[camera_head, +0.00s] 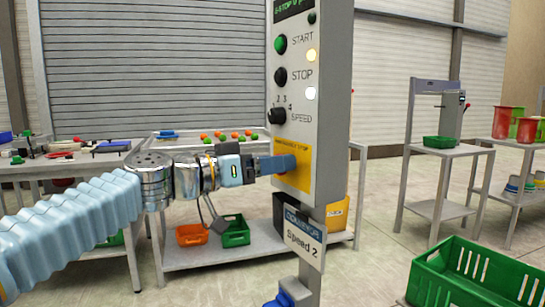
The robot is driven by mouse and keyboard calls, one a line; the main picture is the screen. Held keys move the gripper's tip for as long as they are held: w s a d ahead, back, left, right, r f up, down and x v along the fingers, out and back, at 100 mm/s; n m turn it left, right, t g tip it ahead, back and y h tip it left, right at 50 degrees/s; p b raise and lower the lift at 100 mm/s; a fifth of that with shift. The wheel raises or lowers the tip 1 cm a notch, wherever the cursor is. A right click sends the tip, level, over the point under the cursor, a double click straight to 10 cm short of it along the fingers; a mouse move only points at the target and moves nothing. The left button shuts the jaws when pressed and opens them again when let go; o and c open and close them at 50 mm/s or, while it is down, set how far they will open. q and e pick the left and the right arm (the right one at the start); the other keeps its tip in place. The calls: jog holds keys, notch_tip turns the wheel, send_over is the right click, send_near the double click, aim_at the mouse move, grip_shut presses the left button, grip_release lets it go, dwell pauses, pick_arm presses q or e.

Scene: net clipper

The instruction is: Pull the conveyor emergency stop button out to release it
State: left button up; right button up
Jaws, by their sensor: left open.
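The grey control box (326,100) stands on a post in the middle of the head view. Its lower front carries a yellow emergency stop plate (298,152). My left gripper (284,164) reaches in from the left, with its blue fingers over the yellow plate. The fingers cover the place where the emergency stop button sits, so the button is hidden. I cannot tell whether the fingers touch or surround it. The left gripper is open. My right gripper is not in view.
Above the plate are a green start button (281,44), a black stop button (280,76) and a speed knob (277,116). A green crate (470,275) is at the lower right. Tables with small objects stand behind.

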pick_arm(q)
jog(key=shift+w+d, duration=0.15)
jog(key=shift+d, duration=0.15)
grip_shut()
jog(key=shift+s+a+b, duration=0.3)
jog(key=shift+a+b, duration=0.3)
jog(key=shift+b, duration=0.4)
grip_release()
jog(key=shift+a, duration=0.1)
